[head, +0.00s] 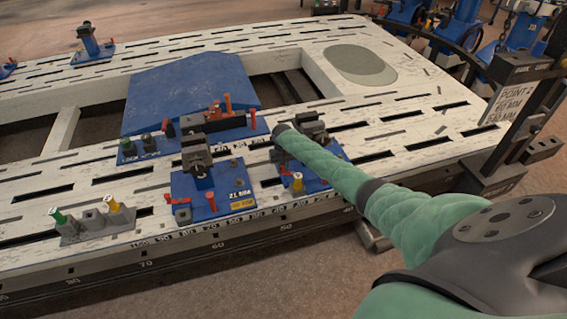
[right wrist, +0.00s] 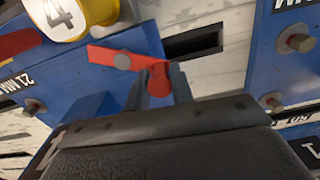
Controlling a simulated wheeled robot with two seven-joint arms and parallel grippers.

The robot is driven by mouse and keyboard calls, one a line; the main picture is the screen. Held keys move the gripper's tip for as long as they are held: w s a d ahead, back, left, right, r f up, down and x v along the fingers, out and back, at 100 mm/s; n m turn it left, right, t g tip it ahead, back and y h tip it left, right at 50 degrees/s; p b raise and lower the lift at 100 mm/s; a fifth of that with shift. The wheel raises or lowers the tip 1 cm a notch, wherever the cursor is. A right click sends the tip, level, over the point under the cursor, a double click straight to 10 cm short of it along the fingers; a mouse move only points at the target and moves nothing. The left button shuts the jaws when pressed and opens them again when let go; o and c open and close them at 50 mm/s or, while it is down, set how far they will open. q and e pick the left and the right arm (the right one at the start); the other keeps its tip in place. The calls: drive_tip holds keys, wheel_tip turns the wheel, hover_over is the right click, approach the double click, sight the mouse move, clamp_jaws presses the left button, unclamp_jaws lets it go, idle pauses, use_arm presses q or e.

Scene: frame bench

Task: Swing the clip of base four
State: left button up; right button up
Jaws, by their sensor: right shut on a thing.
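Base four is a blue plate (head: 314,186) near the bench's front edge in the head view, partly covered by my right arm. Its yellow knob (head: 297,181) shows there, and in the right wrist view the knob (right wrist: 72,14) carries the number 4. The red clip (right wrist: 112,57) turns about a grey pin beside the knob. My right gripper (right wrist: 158,88) is shut on the rounded red end of the clip, with one dark finger on each side. In the head view my right arm hides most of this grip. My left gripper is not in view.
Another blue base (head: 237,180) with a red clip stands close on the left. A long blue base (head: 258,127) lies behind. A grey base (head: 80,236) with green and yellow knobs stands farther left. A dark post (head: 520,120) with a sign rises at the right. The bench (head: 440,125) is slotted.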

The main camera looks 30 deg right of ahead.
drive_tip(key=n+p, duration=0.1)
drive_tip(key=s+n, duration=0.1)
drive_tip(key=n, duration=0.1)
drive_tip(key=shift+s+a+p, duration=0.1)
drive_tip(key=shift+a+p, duration=0.25)
drive_tip(key=shift+p, duration=0.05)
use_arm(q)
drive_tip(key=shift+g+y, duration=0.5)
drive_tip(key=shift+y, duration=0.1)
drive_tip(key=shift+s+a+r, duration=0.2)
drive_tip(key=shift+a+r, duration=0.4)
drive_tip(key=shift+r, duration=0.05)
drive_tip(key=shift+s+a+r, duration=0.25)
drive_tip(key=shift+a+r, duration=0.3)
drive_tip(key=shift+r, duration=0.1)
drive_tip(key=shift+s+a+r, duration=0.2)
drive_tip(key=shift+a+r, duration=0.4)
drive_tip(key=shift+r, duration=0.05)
use_arm(e)
drive_tip(key=shift+s+a+n, duration=0.1)
drive_tip(key=shift+n, duration=0.5)
clamp_jaws()
drive_tip(key=o, duration=1)
unclamp_jaws()
